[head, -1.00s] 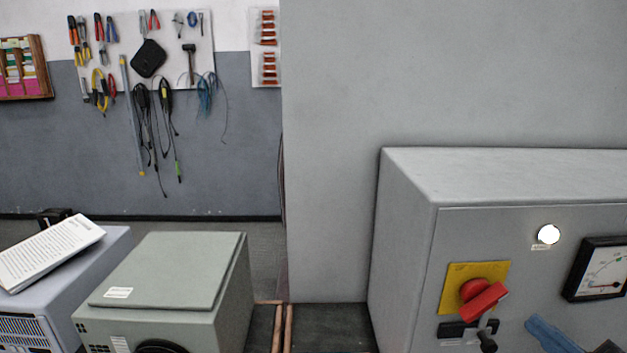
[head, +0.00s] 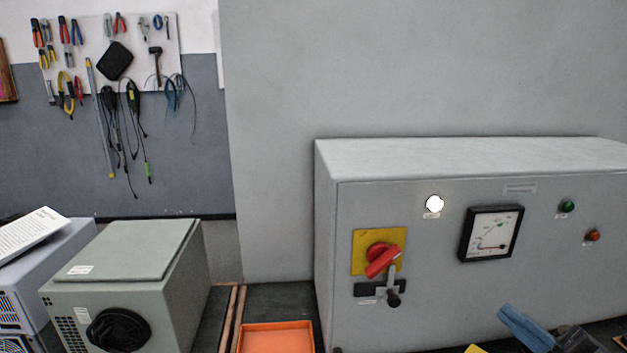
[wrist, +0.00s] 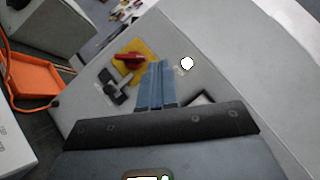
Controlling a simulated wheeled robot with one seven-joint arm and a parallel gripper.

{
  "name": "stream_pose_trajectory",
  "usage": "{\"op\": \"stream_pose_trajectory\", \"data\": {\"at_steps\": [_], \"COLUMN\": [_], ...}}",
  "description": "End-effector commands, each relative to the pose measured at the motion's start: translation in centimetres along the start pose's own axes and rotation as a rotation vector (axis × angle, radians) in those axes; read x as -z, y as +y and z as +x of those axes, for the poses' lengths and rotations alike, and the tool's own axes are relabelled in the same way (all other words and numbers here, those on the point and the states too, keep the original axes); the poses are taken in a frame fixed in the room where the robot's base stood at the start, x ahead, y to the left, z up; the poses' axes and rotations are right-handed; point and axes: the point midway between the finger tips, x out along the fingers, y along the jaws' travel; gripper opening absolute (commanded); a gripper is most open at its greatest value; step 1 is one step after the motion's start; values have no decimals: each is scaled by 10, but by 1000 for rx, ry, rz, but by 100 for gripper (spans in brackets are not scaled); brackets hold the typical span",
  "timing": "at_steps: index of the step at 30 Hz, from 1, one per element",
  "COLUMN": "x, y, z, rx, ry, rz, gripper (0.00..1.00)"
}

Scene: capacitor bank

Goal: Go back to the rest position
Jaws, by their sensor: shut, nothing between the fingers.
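My gripper (wrist: 155,84) shows in the wrist view as two blue fingers held together, with nothing between them. In the head view only its blue end (head: 526,328) shows at the lower right edge, in front of the grey cabinet (head: 450,295). The cabinet front carries a red rotary switch (head: 381,260) on a yellow plate, its red handle tilted. A lit white lamp (head: 434,204) and a dial meter (head: 491,233) sit to the right. In the wrist view the fingers appear apart from the red switch (wrist: 130,62).
An orange tray (head: 275,338) lies left of the cabinet. A grey-green box (head: 125,265) stands farther left. Green (head: 567,206) and red (head: 593,235) lamps are on the cabinet's right side. A tool board (head: 115,50) hangs on the back wall.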

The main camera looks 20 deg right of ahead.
Motion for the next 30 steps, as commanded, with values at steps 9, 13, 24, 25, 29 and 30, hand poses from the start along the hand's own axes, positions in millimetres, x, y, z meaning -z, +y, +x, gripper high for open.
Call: {"op": "stream_pose_trajectory", "data": {"at_steps": [9, 13, 24, 25, 29, 30], "x": [-2, -4, -28, -33, -59, -68], "y": [37, 61, 156, 165, 199, 205], "z": [-1, -4, -40, -46, -81, -92], "rx": [-84, -143, -442, -480, -664, -718], "ry": [87, 141, 349, 367, 431, 441], "rz": [-20, -40, -223, -257, -452, -523], "gripper": [0, 0, 0, 0, 0, 0]}}
